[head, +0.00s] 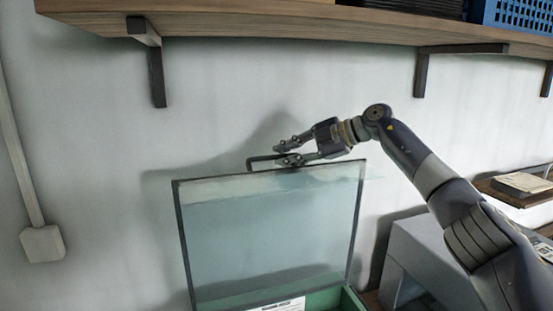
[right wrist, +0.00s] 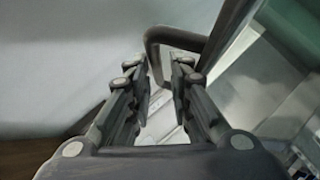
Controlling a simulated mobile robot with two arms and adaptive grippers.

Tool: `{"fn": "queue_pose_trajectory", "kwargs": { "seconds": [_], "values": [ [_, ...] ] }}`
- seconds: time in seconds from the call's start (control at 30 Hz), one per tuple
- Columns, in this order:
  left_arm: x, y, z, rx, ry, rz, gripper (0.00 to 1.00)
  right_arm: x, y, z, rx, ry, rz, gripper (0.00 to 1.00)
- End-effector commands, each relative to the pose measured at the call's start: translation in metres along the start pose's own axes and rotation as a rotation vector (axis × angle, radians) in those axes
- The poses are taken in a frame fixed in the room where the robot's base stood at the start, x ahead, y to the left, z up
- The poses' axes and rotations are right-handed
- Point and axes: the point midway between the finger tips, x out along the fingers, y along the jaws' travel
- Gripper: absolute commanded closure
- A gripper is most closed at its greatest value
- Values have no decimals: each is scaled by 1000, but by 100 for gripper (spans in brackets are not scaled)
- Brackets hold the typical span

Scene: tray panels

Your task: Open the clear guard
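The clear guard (head: 270,235) is a see-through panel with a dark frame. It stands raised, nearly upright, above a green tray (head: 352,300) at the bottom of the head view. A dark bar handle (head: 250,165) sits on its top edge; it also shows in the right wrist view (right wrist: 176,34). My right gripper (head: 284,153) is at this handle, its fingers apart. In the right wrist view, part of the handle reaches between the open fingertips (right wrist: 159,72), with a gap visible around it. My left gripper is not in view.
A wooden shelf (head: 230,24) on dark brackets runs above, with a blue crate (head: 515,15) at its right end. A grey box-shaped unit (head: 405,245) stands right of the guard, partly behind my arm. The wall is close behind the guard.

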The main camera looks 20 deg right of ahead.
Motion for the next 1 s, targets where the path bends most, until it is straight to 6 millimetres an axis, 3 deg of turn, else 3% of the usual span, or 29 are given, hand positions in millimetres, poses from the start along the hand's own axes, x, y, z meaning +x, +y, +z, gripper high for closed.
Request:
{"fn": "queue_pose_trajectory", "kwargs": {
  "seconds": [0.03, 0.2, 0.4, 1.0],
  "values": [
    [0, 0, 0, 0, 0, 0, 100, -15, 0, 2, -1, -3, 3, 80],
    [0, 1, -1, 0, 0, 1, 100, -49, 0, 1, -1, -3, 1, 80],
    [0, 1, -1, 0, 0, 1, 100, -74, 0, 0, -1, -1, 0, 80],
    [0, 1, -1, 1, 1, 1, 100, -80, 0, 0, 0, 0, -1, 80]
  ]
}}
